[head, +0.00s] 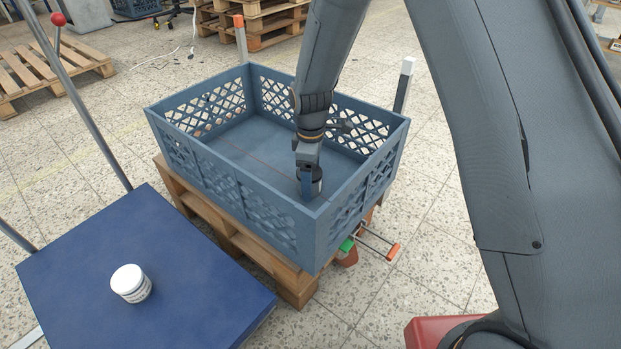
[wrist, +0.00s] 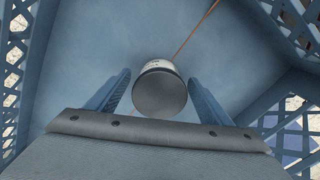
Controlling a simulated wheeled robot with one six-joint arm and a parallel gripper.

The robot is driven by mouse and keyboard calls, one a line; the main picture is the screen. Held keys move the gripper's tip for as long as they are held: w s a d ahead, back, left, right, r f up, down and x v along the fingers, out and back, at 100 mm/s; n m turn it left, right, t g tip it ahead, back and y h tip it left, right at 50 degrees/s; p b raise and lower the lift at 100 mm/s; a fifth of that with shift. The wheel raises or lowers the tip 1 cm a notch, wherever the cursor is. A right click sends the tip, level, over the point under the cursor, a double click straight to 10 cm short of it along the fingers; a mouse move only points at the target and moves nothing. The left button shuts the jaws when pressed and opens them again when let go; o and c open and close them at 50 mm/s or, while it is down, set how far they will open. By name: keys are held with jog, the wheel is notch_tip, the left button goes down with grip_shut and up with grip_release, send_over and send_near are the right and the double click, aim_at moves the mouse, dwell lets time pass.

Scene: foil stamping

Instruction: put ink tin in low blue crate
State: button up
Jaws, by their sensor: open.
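The low blue crate (head: 222,190) stands on a wooden pallet, and my gripper (head: 311,188) reaches down inside it near its front right corner. A small tin with a dark grey lid and a pale label, likely the ink tin (wrist: 159,90), is between the two blue fingers of my gripper (wrist: 158,100) in the wrist view. The fingers are open, with a gap visible on each side of the tin. The tin (head: 316,184) is partly hidden by a finger in the head view. It appears to be at the crate floor, but exact contact cannot be told.
A blue table (head: 200,270) at the lower left carries a white lidded jar (head: 131,283). The pallet (head: 290,283) lies under the crate, with orange and green handles (head: 370,247) beside it. The rest of the crate floor (head: 250,140) is clear.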

notch_tip(320, 180, up, 12)
jog(key=p, duration=0.5)
jog(key=shift+f, duration=0.1)
jog(key=shift+s+a+r, duration=0.1)
jog(key=shift+s+r, duration=0.05)
jog(key=shift+r, duration=0.15)
jog(key=s+a+r+m+y, duration=0.1)
jog(key=s+a+r+m, duration=0.15)
jog(key=s+r, duration=0.45)
jog(key=s+a+r+m, duration=0.1)
jog(key=s+r+m, duration=0.2)
jog(key=s+r, duration=0.45)
jog(key=s+d+r+m, duration=0.1)
jog(key=s+m, duration=0.1)
jog(key=s, duration=0.7)
jog(key=s+d+r+m, duration=0.1)
jog(key=s+m, duration=0.1)
jog(key=s, duration=0.7)
jog(key=shift+d+y, duration=0.4)
jog(key=shift+w, duration=0.1)
